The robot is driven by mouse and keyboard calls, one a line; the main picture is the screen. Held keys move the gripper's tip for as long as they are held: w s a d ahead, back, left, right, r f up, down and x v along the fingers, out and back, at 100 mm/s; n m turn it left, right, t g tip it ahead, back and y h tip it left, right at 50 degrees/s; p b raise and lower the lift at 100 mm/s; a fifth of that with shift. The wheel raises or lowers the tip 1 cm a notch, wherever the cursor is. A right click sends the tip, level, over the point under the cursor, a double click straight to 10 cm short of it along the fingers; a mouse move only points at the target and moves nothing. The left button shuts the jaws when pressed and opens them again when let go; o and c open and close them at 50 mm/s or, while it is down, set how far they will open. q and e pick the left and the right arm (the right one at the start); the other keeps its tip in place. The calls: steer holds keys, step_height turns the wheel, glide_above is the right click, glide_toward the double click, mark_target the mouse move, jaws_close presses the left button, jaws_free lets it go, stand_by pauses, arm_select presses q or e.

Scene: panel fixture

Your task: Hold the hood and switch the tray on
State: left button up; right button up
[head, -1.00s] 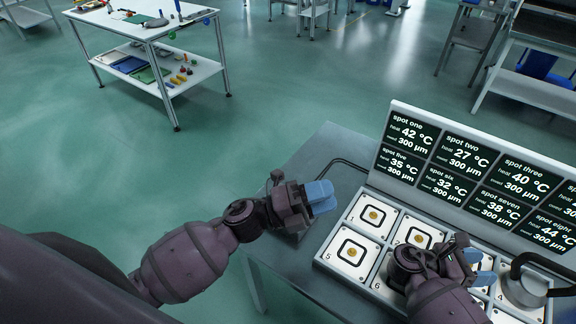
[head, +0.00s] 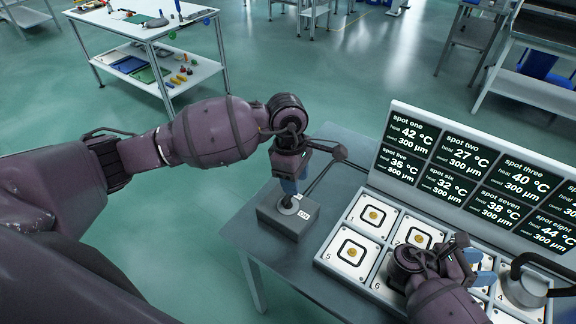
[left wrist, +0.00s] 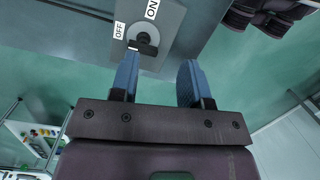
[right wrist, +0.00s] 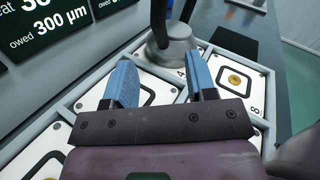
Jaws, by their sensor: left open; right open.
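The tray (head: 327,262) is a pale panel of numbered square tiles with yellow discs. A grey switch box (head: 285,222) stands left of it. The left wrist view shows its OFF and ON labels and a dark lever (left wrist: 145,48); I cannot tell which label the lever points to. My left gripper (head: 289,186) is open above the box, with the lever just beyond its blue fingertips. The hood (right wrist: 174,48) is a grey round piece on a dark tube, at tile 4. My right gripper (right wrist: 162,78) is open, its fingers pointing at the hood without gripping it.
A display board (head: 460,170) with heat and owed readings rises behind the tray. A dark cable runs from the switch box toward the board. The grey table (head: 240,222) is bare at the front left. A white shelf table (head: 140,35) stands far off on the green floor.

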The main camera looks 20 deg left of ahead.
mark_target(512, 268)
steer(key=shift+d, duration=0.2)
arm_select(q)
steer(key=shift+w+a+r+t+y, duration=0.15)
steer(key=shift+w+a+r+y, duration=0.2)
steer(key=shift+a, duration=0.25)
steer(key=shift+w+a+r+t+y, duration=0.15)
steer(key=shift+w+a+r+y, duration=0.1)
steer(key=shift+w+a+y, duration=0.3)
arm_select(e)
steer(key=x, duration=1)
steer(key=shift+w+d, duration=0.15)
steer(key=shift+d, duration=0.05)
arm_select(q)
steer(key=shift+s, duration=0.1)
arm_select(e)
jaws_close()
arm_select(q)
steer(key=shift+c, duration=0.4)
